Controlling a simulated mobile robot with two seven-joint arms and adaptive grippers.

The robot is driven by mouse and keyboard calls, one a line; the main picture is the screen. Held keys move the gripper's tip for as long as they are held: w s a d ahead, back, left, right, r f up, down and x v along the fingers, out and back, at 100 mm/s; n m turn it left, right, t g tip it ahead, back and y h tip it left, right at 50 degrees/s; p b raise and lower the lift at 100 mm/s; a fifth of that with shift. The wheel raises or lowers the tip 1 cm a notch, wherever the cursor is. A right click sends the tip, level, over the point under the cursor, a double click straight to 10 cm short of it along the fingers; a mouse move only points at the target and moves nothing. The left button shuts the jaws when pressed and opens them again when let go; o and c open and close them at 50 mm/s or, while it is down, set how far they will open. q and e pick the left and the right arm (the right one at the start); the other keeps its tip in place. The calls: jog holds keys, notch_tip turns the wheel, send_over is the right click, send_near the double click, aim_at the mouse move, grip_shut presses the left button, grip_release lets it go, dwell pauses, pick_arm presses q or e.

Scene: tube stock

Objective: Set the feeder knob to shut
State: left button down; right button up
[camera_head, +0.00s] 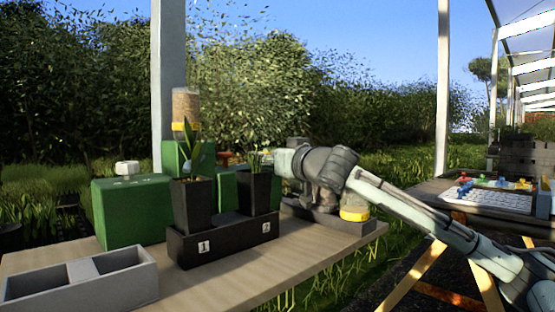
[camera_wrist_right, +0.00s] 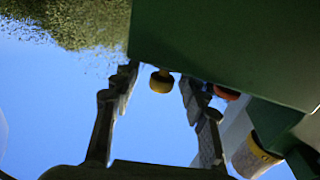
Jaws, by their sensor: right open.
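The feeder looks like the green housing (camera_head: 173,156) with a clear jar of tan pellets (camera_head: 186,106) on top, behind the potted plants. In the right wrist view a small round yellow knob (camera_wrist_right: 161,84) stands out by a green housing (camera_wrist_right: 220,45). A red-orange knob-like part (camera_wrist_right: 227,93) is to its right. I cannot tell which is the feeder's, nor read a setting. My right gripper (camera_wrist_right: 158,77) is open, with the yellow knob between its fingertips in the picture; no contact shows. In the head view its fingers are hidden behind the plants. My left gripper is out of view.
A black planter stand (camera_head: 223,241) holds two potted plants in front of the housings. A green box with a white knob (camera_head: 127,168) stands left. A grey two-bin tray (camera_head: 80,293) is at front left. A yellow-banded jar (camera_head: 355,205) stands under my right arm.

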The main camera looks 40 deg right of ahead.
jog(key=s+a, duration=0.1)
jog(key=s, duration=1)
jog(key=shift+s+a, duration=0.3)
jog(key=shift+a, duration=0.1)
dwell(0.6)
